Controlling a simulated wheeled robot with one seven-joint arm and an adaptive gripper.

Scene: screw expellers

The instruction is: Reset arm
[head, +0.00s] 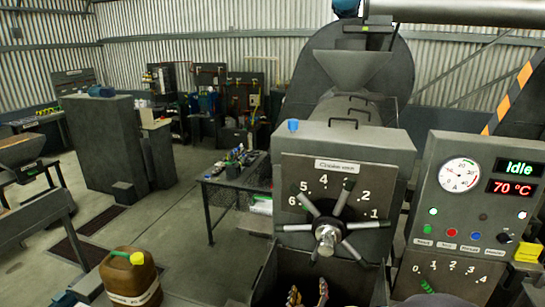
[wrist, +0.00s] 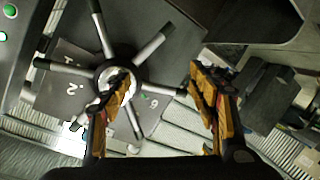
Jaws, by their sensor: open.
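My gripper (wrist: 160,92) is open and empty, its two orange-brown fingers spread apart in the wrist view. In the head view only its fingertips (head: 308,296) show, at the bottom edge below the spoked handwheel (head: 326,238). The handwheel has several metal spokes with dark tips around a bright hub. It shows behind the left finger in the wrist view (wrist: 150,45), and that finger overlaps the hub. I cannot tell how far the fingers are from the wheel. Most of my arm is out of view.
The screw expeller (head: 345,150) has a numbered dial plate. A control panel (head: 478,215) at right reads "Idle" and 70 °C. A brown jerrycan (head: 130,278) stands at lower left. A dark table (head: 236,178) with tools is left of the machine. Grey floor (head: 180,230) is open between.

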